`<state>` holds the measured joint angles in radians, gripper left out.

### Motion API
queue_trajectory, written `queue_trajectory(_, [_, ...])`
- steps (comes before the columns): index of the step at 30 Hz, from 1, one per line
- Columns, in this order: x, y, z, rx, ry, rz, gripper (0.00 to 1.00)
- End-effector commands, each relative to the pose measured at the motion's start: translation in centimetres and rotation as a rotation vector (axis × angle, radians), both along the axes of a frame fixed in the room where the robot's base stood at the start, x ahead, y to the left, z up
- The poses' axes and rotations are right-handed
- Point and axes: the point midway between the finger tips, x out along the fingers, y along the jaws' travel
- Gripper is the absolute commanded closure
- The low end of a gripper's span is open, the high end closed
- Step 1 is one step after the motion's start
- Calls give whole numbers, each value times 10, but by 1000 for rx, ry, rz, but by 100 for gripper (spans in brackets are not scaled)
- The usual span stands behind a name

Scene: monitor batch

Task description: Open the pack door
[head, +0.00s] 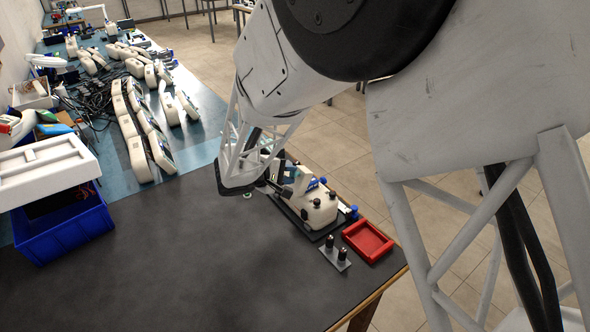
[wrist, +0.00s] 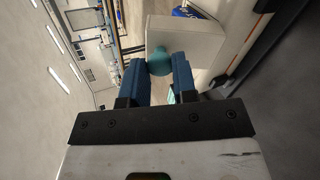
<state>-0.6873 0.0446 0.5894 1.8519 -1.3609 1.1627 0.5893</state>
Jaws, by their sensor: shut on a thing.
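The cream monitor (head: 318,208) lies in a black holder on the dark table, with blue knobs at its far side and right end. A cream part (head: 301,180) stands up from its left end; I cannot tell whether it is the pack door. My gripper is at that left end in the head view, its fingertips mostly hidden by its white frame. In the wrist view my gripper (wrist: 158,66) has its two blue fingers shut on a small rounded teal piece (wrist: 158,61). A cream panel (wrist: 195,42) is just beyond the fingertips.
A red tray (head: 368,241) and a grey block with dark pegs (head: 335,253) stand near the table's right edge. A blue crate (head: 62,236) with a white tray is at the left. Several monitors and cables crowd the back. The middle front is clear.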

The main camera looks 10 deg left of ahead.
Motion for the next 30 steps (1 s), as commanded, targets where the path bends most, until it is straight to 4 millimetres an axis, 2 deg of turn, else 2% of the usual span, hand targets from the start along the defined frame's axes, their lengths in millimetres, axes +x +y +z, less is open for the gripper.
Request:
queue_trajectory(13, [-19,19,-17,-220,-216,-1,100])
queue_trajectory(30, [-26,24,-27,-214,-207,0,100])
